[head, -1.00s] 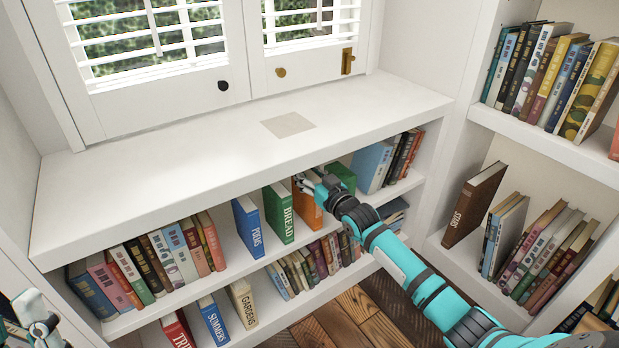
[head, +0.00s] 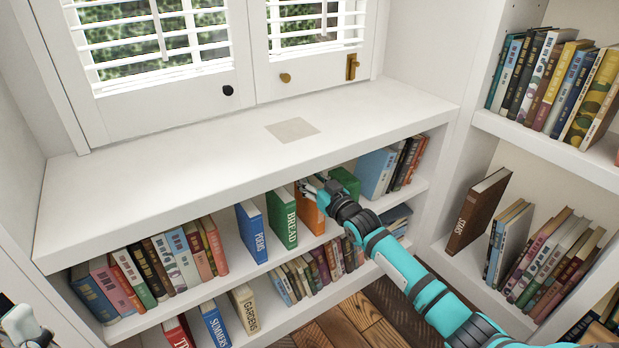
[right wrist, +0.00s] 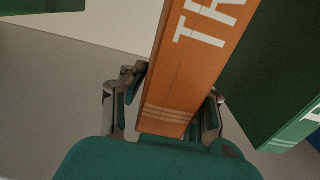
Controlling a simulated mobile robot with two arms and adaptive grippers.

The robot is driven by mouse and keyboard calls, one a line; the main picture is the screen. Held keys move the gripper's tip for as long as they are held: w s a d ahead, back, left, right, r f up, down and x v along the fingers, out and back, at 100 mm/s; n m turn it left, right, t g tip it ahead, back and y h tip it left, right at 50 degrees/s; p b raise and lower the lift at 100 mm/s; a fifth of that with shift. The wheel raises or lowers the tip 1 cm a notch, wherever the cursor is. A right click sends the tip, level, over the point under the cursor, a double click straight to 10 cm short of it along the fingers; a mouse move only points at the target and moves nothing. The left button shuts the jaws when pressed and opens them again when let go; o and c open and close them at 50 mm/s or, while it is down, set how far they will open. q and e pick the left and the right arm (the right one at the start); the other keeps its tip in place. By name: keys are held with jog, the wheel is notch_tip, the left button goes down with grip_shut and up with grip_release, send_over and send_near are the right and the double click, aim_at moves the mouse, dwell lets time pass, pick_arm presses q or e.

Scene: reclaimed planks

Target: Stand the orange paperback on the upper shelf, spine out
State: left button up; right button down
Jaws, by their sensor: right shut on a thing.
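The orange paperback (head: 309,212) stands on the upper shelf (head: 325,238) under the white window ledge, between the green BREAD book (head: 282,217) and another green book (head: 345,182). My right gripper (head: 312,187) is shut on it, partly covering it in the head view. In the right wrist view the orange paperback (right wrist: 200,70) runs between the two fingers (right wrist: 172,105), with white letters on its spine facing the camera. My left gripper (head: 22,325) shows only in part at the lower left edge, away from the books; its fingers cannot be made out.
A blue POEMS book (head: 251,232) stands left of BREAD. Several books fill the shelf's left end, and a light blue book (head: 376,172) stands to the right. The ledge (head: 220,150) sits low above the books. A lower shelf (head: 265,335) holds more books.

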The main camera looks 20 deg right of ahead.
jog(key=c, duration=1)
grip_release()
jog(key=shift+r, duration=0.1)
jog(key=shift+c, duration=0.2)
jog(key=shift+o, duration=0.6)
jog(key=shift+s+f, duration=0.1)
jog(key=shift+f, duration=0.1)
